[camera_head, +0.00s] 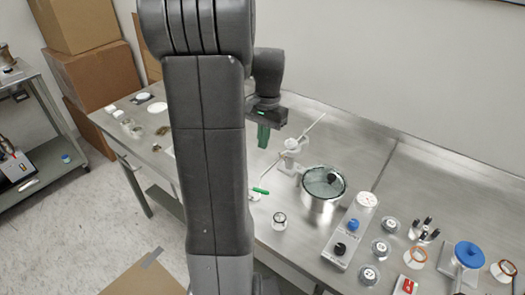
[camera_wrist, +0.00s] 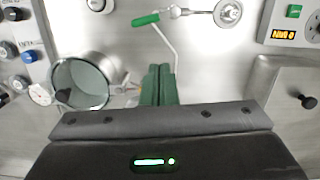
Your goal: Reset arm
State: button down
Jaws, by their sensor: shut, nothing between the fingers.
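My gripper (camera_head: 264,135) hangs down from my arm above the metal bench in the head view. Its green fingers are together with nothing between them. They also show close together in the wrist view (camera_wrist: 158,82), pointing at the bench. A metal chamber (camera_head: 322,187) with a greenish glass top stands on the bench to the right of my gripper. It also shows in the wrist view (camera_wrist: 84,82), left of the fingers. A lever with a green handle (camera_wrist: 145,20) lies beyond the fingertips. My arm hides part of the bench in the head view.
A panel with black and blue knobs (camera_head: 347,237) stands right of the chamber, with several small gauges and fittings nearby. A blue-topped part (camera_head: 468,255) is at the far right. Cardboard boxes (camera_head: 95,70) and a side shelf (camera_head: 40,130) stand at the left. The wall is behind the bench.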

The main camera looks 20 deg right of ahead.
jog(key=shift+r, duration=0.2)
jog(key=shift+f, duration=0.15)
jog(key=f+n, duration=0.3)
jog(key=n, duration=0.1)
jog(key=w+a+f+n+h+p, duration=0.1)
jog(key=f+n, duration=0.3)
jog(key=w+a+f+n, duration=0.1)
jog(key=f+n, duration=0.3)
jog(key=shift+a+f+n+h+p, duration=0.2)
jog(key=shift+n+h+p, duration=0.1)
jog(key=shift+n+p, duration=0.1)
jog(key=shift+w+a+f+n+h, duration=0.15)
jog(key=shift+w+a+n, duration=0.05)
jog(key=shift+n, duration=0.65)
jog(key=shift+w+a+f+n+h, duration=0.1)
jog(key=shift+w+a+n+h, duration=0.1)
jog(key=shift+n, duration=0.65)
jog(key=shift+s, duration=0.1)
